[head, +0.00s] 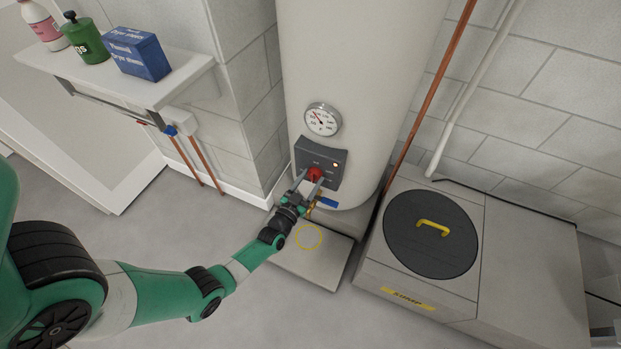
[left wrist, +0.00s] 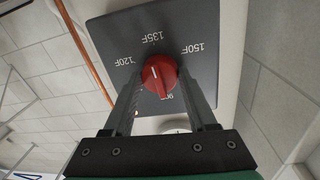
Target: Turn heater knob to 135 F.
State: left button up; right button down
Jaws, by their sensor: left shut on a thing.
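The heater's dark control panel (head: 322,160) is on the front of the white tank (head: 350,60). Its red knob (head: 315,174) also shows in the left wrist view (left wrist: 160,77). There the panel (left wrist: 110,28) appears inverted, with 120F at left, 135F above the knob, 150F at right and a partly hidden 90F mark below. The knob's white line points up and slightly left, roughly towards 135F; its exact alignment is hard to tell. My left gripper (head: 311,179) is shut on the knob, one finger on each side. My right gripper is not in view.
A round gauge (head: 322,119) sits above the panel. A blue-handled valve (head: 327,203) is just below the knob, close to my gripper. A grey sump box (head: 510,260) with a dark round lid stands right. A shelf (head: 190,82) with containers is at upper left.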

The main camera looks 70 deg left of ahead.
pick_arm(q)
jog(key=shift+m, duration=0.4)
jog(key=o, duration=1.4)
jog(key=shift+c, duration=0.2)
jog(key=shift+s+d+r+p, duration=0.1)
jog(key=shift+s+d+p, duration=0.2)
jog(key=shift+s+p, duration=0.1)
jog(key=p+v, duration=0.3)
jog(key=v, duration=0.7)
jog(key=shift+s+d, duration=0.2)
jog(key=shift+d, duration=0.05)
